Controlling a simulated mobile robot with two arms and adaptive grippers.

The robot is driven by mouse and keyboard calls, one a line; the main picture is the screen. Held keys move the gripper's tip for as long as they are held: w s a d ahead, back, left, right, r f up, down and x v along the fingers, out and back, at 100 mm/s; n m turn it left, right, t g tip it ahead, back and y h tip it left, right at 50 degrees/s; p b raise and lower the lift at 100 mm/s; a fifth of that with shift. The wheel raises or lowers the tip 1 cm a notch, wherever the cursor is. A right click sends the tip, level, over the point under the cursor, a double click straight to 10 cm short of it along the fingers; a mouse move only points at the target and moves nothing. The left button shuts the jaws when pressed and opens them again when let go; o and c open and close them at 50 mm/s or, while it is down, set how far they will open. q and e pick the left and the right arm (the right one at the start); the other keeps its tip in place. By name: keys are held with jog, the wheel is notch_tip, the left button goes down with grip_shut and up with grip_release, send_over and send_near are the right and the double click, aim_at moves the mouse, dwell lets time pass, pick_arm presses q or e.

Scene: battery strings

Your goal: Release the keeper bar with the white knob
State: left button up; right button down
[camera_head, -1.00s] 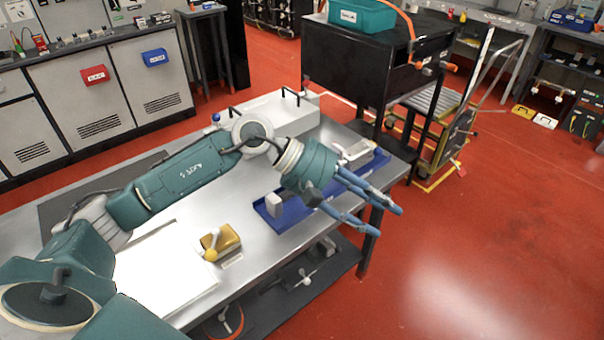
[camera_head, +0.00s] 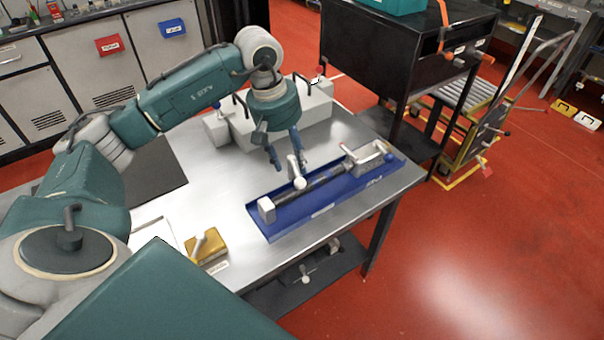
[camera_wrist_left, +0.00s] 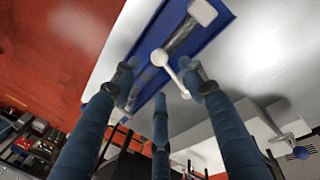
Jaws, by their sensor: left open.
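A white lever with a round white knob (camera_head: 300,183) stands over a dark rod (camera_head: 328,176) in a blue tray (camera_head: 290,225) on the metal table. I take this lever for the keeper bar. The knob also shows in the left wrist view (camera_wrist_left: 159,57), with the lever's thin arm running down right from it. My left gripper (camera_head: 289,164) points down, open, with its blue-grey fingers spread around the lever's upper end. In the left wrist view the fingers (camera_wrist_left: 162,90) frame the lever; contact cannot be told. My right gripper is in neither view.
A white end block (camera_head: 267,210) and a clamp with a red-tipped lever (camera_head: 370,158) sit at the tray's ends. A yellow block with a handle (camera_head: 207,247) lies front left. A pale box with black handles (camera_head: 310,105) stands behind my gripper.

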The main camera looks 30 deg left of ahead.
aim_at(299, 179)
pick_arm(q)
jog(key=f, duration=0.3)
jog(key=d+f+p, duration=0.1)
jog(key=f, duration=0.1)
jog(key=shift+w, duration=0.3)
jog(key=f, duration=0.3)
jog(key=shift+w+d+f+p, duration=0.1)
jog(key=shift+w+f+p, duration=0.1)
jog(key=shift+w+p, duration=0.15)
grip_shut()
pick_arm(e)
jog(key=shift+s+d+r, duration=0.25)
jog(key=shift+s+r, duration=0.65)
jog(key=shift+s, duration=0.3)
